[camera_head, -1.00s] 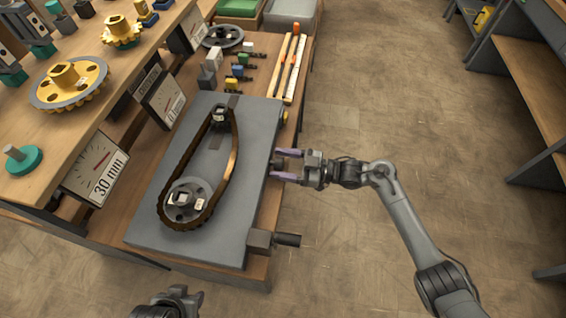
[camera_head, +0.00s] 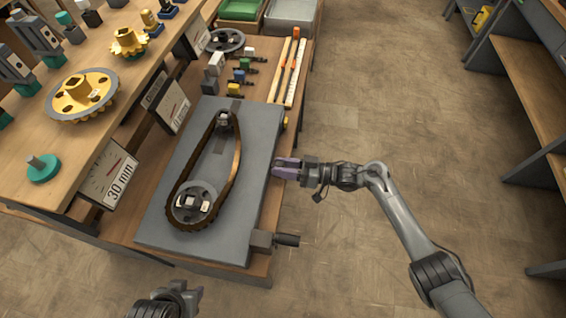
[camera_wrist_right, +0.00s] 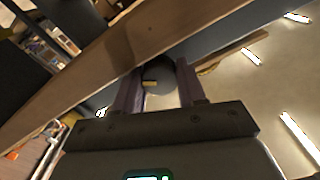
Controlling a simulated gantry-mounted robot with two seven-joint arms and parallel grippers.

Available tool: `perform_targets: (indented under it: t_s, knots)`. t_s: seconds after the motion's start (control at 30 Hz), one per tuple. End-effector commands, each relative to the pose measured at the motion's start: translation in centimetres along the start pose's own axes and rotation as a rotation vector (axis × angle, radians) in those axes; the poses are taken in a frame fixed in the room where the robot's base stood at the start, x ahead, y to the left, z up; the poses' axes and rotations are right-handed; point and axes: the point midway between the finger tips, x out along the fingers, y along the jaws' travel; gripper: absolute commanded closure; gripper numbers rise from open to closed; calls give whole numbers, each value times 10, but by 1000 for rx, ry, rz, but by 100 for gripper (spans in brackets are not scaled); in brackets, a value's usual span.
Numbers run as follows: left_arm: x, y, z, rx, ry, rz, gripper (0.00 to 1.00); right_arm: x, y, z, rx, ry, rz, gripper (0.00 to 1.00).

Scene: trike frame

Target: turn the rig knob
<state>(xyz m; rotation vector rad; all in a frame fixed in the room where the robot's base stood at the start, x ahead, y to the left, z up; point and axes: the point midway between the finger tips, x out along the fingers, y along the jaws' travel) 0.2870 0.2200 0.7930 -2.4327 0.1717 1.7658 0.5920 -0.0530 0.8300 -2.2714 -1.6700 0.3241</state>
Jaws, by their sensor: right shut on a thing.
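The rig is a grey plate (camera_head: 160,232) with a dark chain looped around a large sprocket (camera_head: 193,203) and a small one. In the right wrist view, a round dark knob (camera_wrist_right: 158,74) with a yellow mark sits between the purple fingers of my right gripper (camera_wrist_right: 155,88). In the head view my right gripper (camera_head: 277,168) is at the plate's right edge, shut on the knob; its fingers hide the knob there. My left gripper (camera_head: 188,293) is at the bottom edge, away from the rig, and its fingers cannot be made out clearly.
A crank handle (camera_head: 286,240) sticks out at the plate's front right corner. A small yellow part (camera_head: 285,123) is on its right edge farther back. Dial gauges (camera_head: 108,178) and a shelf of gears stand at the left. The floor at the right is clear.

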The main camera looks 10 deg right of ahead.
Motion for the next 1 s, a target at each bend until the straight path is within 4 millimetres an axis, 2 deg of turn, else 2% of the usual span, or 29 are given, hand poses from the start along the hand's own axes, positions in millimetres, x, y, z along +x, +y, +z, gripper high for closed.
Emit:
perform_targets:
  t_s: [0.2,0.23,0.4,0.83,1.0]
  knots:
    - [2,2,0,-8,-2,6,57,0,0,-2,-4,5,-2,90]
    - [2,2,0,-9,-2,7,57,0,0,-2,-4,5,-2,58]
    - [2,3,0,-11,-1,9,57,0,0,-2,-5,4,-2,35]
    - [3,1,1,-3,-2,2,57,0,0,0,-13,3,-2,35]
    - [11,0,4,2,-3,-1,57,0,0,2,-91,3,-2,35]
